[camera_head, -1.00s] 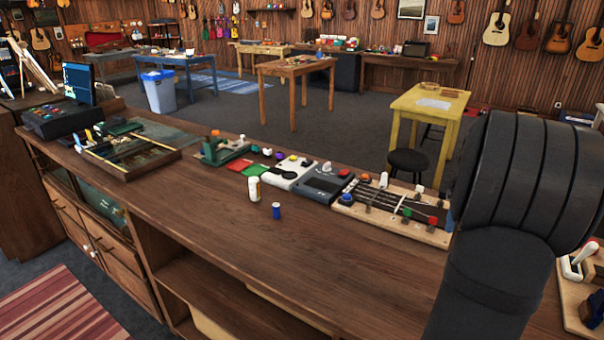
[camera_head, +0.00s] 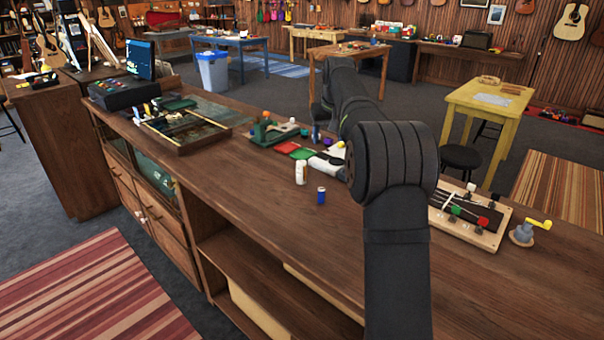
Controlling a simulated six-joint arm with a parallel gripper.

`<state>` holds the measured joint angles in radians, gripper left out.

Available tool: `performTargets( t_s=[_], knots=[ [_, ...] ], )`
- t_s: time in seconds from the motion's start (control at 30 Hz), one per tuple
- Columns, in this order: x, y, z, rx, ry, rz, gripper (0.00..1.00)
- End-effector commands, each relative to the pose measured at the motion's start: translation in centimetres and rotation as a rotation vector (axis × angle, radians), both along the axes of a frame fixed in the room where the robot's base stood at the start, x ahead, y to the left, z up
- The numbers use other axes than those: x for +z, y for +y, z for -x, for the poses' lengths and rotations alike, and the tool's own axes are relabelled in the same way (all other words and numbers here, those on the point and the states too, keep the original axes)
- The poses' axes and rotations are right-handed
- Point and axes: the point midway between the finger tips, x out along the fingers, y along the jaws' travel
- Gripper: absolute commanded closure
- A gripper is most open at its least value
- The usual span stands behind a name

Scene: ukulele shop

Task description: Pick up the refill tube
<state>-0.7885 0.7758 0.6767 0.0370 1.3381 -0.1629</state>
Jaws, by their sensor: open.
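Two small upright things stand on the brown counter (camera_head: 250,215): a white bottle-like tube (camera_head: 300,173) and, just right and nearer, a shorter blue cylinder (camera_head: 321,196). I cannot tell which is the refill tube, or whether it is another small thing here. My arm rises right of them, bends at a thick black joint and reaches toward the back of the counter. Its far end is partly hidden behind my own links.
A wooden tray of parts (camera_head: 185,128) is at the counter's left. A green tool (camera_head: 272,131) and red and green squares (camera_head: 292,149) lie behind the white tube. A board with strings (camera_head: 470,217) and a grey-yellow item (camera_head: 523,232) are at right. The front counter is clear.

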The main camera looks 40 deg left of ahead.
Motion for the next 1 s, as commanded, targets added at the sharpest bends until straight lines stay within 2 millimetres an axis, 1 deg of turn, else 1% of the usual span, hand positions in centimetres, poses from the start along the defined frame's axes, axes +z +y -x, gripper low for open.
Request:
performTargets(
  t_s=[0.03, 0.1, 0.2, 0.27, 0.37, 0.6, 0.7, 0.8, 0.9, 1.0],
  knots=[
    [0.2, 2.2, 1.3, 0.016, -0.003, -0.015, 0.42],
    [0.4, 4.1, 2.5, 0.027, -0.006, -0.03, 0.42],
    [0.5, 5.5, 3.5, 0.034, -0.007, -0.041, 0.42],
    [0.1, 5.9, 3.6, 0.035, -0.006, -0.044, 0.42],
    [-1.3, 6.4, 3.3, 0.035, -0.006, -0.043, 0.42],
    [-6.2, 8.0, 2.1, 0.035, -0.005, -0.041, 0.42],
    [-8.1, 8.6, 1.7, 0.035, -0.005, -0.042, 0.42],
    [-9.5, 9.1, 1.3, 0.035, -0.007, -0.043, 0.42],
    [-10.3, 9.4, 1.1, 0.035, -0.007, -0.043, 0.42],
    [-10.7, 9.5, 1.0, 0.035, -0.007, -0.043, 0.42]
  ],
)
